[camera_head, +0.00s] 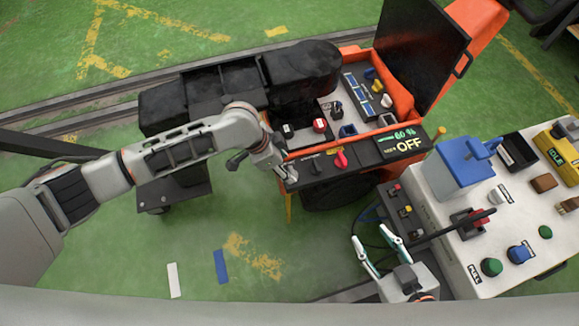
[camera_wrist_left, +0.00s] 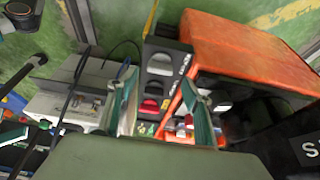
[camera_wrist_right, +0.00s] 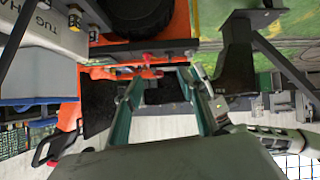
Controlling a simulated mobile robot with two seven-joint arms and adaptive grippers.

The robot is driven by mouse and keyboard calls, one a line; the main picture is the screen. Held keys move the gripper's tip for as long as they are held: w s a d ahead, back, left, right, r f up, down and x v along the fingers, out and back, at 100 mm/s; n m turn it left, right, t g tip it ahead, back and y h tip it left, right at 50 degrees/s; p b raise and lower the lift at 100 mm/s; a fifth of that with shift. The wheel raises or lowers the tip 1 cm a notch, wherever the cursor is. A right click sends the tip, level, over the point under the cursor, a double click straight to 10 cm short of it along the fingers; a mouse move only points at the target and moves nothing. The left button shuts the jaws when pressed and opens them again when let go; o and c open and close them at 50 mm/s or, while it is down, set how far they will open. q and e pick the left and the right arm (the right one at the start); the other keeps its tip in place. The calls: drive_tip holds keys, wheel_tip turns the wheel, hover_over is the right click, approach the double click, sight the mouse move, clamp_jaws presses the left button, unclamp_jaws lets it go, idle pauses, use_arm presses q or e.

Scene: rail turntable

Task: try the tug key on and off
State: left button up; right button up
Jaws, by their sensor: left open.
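The orange tug (camera_head: 402,45) stands at the top centre of the head view. Its black front panel (camera_head: 318,169) carries a red key-like knob (camera_head: 341,159), upright between dark switches, and a display (camera_head: 402,142) reading 60 % and OFF. The red knob also shows in the left wrist view (camera_wrist_left: 150,106), between the finger lines. My left gripper (camera_head: 262,168) is open at the panel's left end, left of the red knob; I cannot tell whether it touches the panel. My right gripper (camera_head: 376,246) is open and empty, below the panel, beside the white console.
A white console (camera_head: 465,258) with buttons, a blue box (camera_head: 463,165) and a black lever stands at the right. A black raised lid (camera_head: 423,45) rises behind the tug's tray. White and blue strips (camera_head: 221,266) lie on the green floor, which is clear at lower left.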

sight(292, 171)
use_arm(q)
drive_tip(key=b+x, duration=0.1)
drive_tip(key=x, duration=0.2)
drive_tip(key=shift+s+f, duration=0.15)
drive_tip(key=shift+s, duration=0.05)
drive_tip(key=shift+w+d+f, duration=0.2)
drive_tip(key=shift+f, duration=0.2)
drive_tip(key=shift+r, duration=0.1)
use_arm(e)
drive_tip(key=shift+w+a+r+y, duration=0.15)
drive_tip(key=shift+w+a+r, duration=0.05)
drive_tip(key=shift+a, duration=0.3)
drive_tip(key=shift+w+a+r+y, duration=0.15)
drive_tip(key=shift+a+r, duration=0.05)
drive_tip(key=shift+a, duration=0.25)
use_arm(q)
drive_tip(key=c, duration=1.1)
